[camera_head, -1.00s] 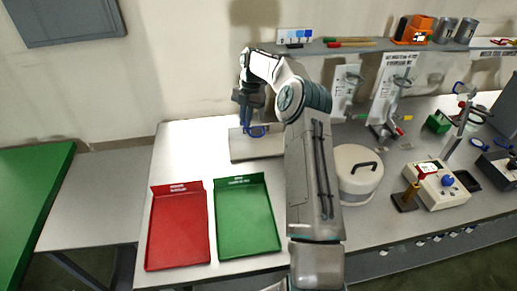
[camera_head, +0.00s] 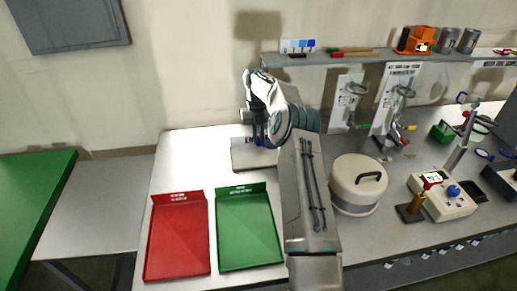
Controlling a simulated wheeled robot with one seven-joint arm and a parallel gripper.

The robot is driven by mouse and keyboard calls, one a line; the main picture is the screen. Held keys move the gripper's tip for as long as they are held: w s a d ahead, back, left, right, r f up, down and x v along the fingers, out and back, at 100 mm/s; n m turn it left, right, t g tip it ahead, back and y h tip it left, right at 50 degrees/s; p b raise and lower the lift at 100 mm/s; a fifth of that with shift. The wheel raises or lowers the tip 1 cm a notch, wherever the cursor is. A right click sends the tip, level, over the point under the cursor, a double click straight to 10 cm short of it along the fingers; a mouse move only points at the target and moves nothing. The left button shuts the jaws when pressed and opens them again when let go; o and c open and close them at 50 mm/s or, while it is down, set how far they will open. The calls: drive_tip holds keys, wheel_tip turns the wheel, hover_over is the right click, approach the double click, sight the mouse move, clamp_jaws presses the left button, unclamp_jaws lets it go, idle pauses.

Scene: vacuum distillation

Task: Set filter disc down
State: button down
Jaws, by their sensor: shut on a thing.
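My gripper (camera_head: 257,136) is at the back left of the bench, low over a grey flat plate (camera_head: 243,158). It is shut on a small blue round thing (camera_head: 266,142), which I take to be the filter disc. Only part of the blue thing shows; my arm hides the rest. I cannot tell whether the disc touches the plate. The arm also covers the right part of the plate.
A red tray (camera_head: 178,240) and a green tray (camera_head: 248,230), both empty, lie in front. A round cream pot (camera_head: 358,184) stands right of my arm. Clamp stands and a control box (camera_head: 442,197) are farther right. The bench's left back is clear.

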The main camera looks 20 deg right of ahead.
drive_tip(key=shift+f+p, duration=0.5)
drive_tip(key=shift+f, duration=2.15)
drive_tip(key=shift+f, duration=0.15)
drive_tip(key=c, duration=1.5)
unclamp_jaws()
